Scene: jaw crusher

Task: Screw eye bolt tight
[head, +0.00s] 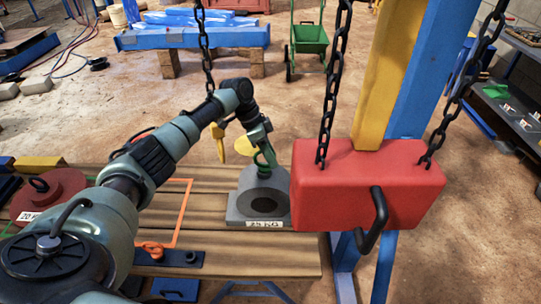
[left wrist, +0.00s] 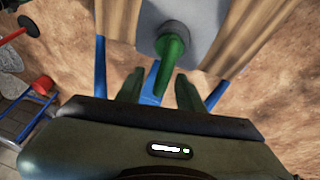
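A green eye bolt (head: 265,160) stands in the top of a grey bearing block (head: 240,207) marked 25 KG on the wooden table. In the left wrist view the eye bolt (left wrist: 171,50) shows from above, its ring nearly edge-on. My left gripper (head: 262,147) is above the block at the eye bolt. In the left wrist view the two fingers of my left gripper (left wrist: 160,77) are apart. The ring reaches between them, with a gap visible on each side. How far the bolt is screwed in cannot be told. My right gripper is not in view.
A red hoist block (head: 340,180) with a black hook (head: 372,222) hangs on chains just right of the bearing block. A red weight (head: 48,193) and an orange shackle (head: 152,248) lie on the table (head: 275,263). A yellow and blue post stands behind the hoist.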

